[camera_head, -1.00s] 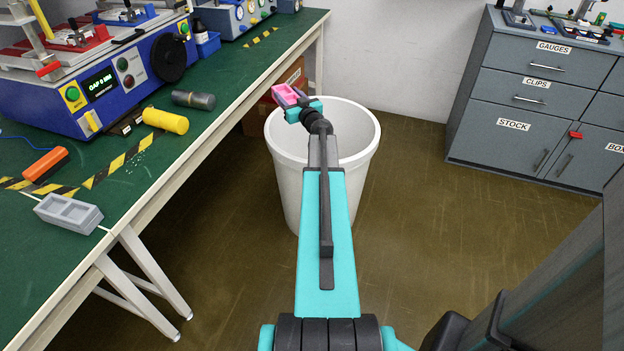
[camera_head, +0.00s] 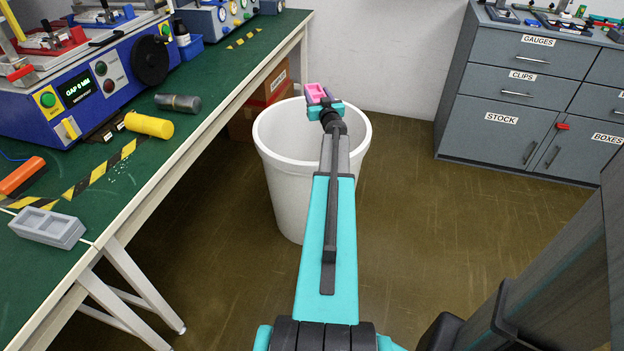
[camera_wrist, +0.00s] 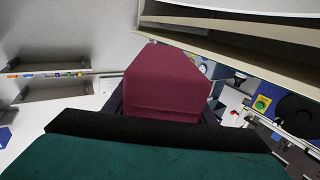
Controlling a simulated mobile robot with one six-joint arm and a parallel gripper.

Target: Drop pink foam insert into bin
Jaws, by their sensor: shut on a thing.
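The pink foam insert (camera_head: 317,93) is held in my gripper (camera_head: 322,100), over the white bin (camera_head: 280,190). In the head view the insert shows above the bin's far rim, and I cannot tell its exact height. In the wrist view the insert (camera_wrist: 168,82) looks dark pink and fills the middle, between the dark fingers of my gripper (camera_wrist: 165,108). The bin stands on the floor to the right of the green bench. My arm hides part of its opening and right wall, and its inside bottom is hidden.
The green workbench (camera_head: 150,200) on the left carries a blue machine (camera_head: 100,85), a yellow cylinder (camera_head: 149,125) and a grey two-pocket block (camera_head: 47,228). Cardboard boxes (camera_head: 268,95) sit behind the bin. A grey cabinet (camera_head: 520,100) stands at right. The floor between is clear.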

